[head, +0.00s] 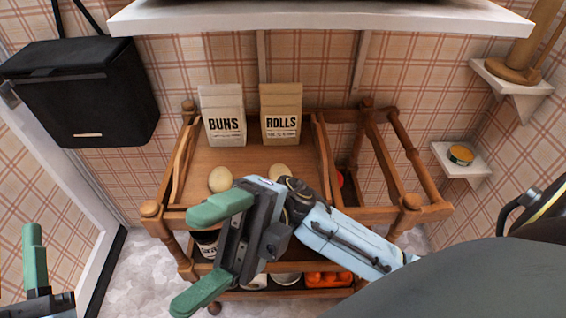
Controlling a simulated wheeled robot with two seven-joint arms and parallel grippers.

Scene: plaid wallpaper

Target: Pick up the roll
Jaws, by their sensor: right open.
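A pale round bread piece (220,179) lies on the wooden cart's top (203,160), in front of the paper bag marked BUNS (224,115). A second pale round piece (280,171) lies in front of the bag marked ROLLS (281,113), its near side partly hidden by my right gripper. My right gripper (187,262) is open and empty, its green fingers spread wide in front of the cart's near edge. My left gripper (36,270) shows only in part at the lower left corner, away from the cart; one green finger is visible.
A white shelf (320,18) overhangs the cart at the top. Turned wooden posts and rails (408,150) frame the cart's right side. A black box (82,95) hangs at left. A small wall shelf (462,170) holds a tin (461,155). The lower shelf holds several items.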

